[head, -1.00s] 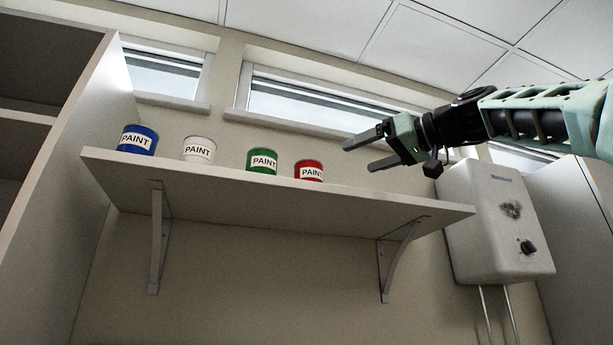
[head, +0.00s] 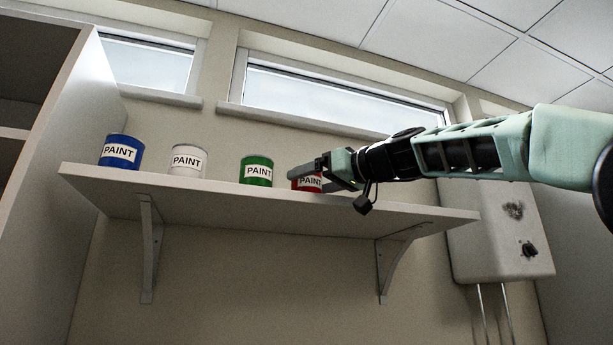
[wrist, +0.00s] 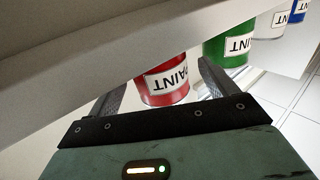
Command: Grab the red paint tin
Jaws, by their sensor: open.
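The red paint tin (head: 311,184) stands upright at the right end of the row on the wall shelf, partly hidden by my gripper in the head view. My gripper (head: 308,178) is open and level with it, with its fingers pointing left at the tin. In the wrist view the red tin (wrist: 163,82) shows between the two fingers of my gripper (wrist: 160,84), its label reading PAINT. Whether the fingers touch the tin, I cannot tell.
The green tin (head: 256,171) stands just left of the red one. A white tin (head: 187,161) and a blue tin (head: 121,151) stand farther left on the shelf (head: 250,205). A white wall heater (head: 497,245) hangs at the right, below my arm.

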